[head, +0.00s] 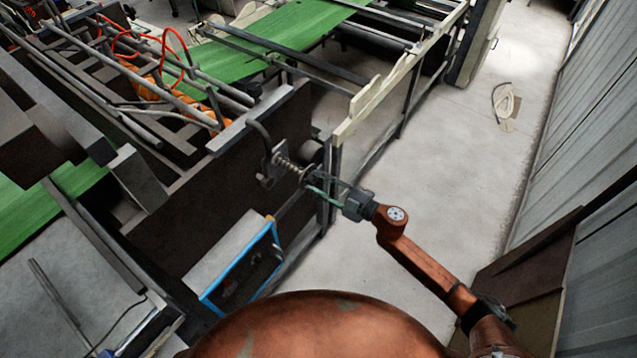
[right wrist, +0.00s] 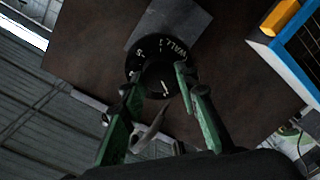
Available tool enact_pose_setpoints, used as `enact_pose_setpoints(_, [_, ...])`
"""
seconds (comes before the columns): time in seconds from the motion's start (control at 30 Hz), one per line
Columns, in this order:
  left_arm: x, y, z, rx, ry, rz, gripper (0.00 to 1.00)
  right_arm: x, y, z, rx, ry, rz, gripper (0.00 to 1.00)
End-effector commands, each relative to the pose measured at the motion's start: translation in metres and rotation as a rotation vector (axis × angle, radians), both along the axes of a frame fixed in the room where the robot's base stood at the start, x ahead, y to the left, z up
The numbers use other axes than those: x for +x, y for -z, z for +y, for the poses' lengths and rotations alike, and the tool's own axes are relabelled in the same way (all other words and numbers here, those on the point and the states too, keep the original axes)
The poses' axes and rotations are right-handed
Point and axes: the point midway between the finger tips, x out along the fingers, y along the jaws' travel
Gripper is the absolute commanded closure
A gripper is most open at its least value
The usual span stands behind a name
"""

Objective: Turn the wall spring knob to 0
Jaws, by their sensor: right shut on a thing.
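The wall spring knob (right wrist: 152,58) is a round black dial with white markings in the right wrist view, and the word WALL can be read on its face. In the head view the knob (head: 306,175) is small and dark, at the end of a coil spring (head: 287,164) on the machine's side. My right gripper (head: 317,184) has its green fingers at the knob. In the right wrist view the gripper (right wrist: 157,84) has a finger on each side of the knob's middle, shut on it. The setting cannot be read surely. My left gripper is not in view.
A blue-edged control box (head: 240,268) sits below and left of the knob. A pale rail (head: 385,92) and a green belt (head: 285,30) run along the machine behind. The floor (head: 450,140) to the right is mostly clear, up to a corrugated wall (head: 590,130).

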Motion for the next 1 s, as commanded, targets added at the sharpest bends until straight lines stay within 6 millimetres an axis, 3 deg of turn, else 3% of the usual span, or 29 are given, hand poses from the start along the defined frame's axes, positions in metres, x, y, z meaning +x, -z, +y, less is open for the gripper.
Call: enact_pose_setpoints(1.0, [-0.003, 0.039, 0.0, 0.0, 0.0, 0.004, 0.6, -0.002, 0.005, 0.001, -0.557, -0.001, -0.766, 0.95])
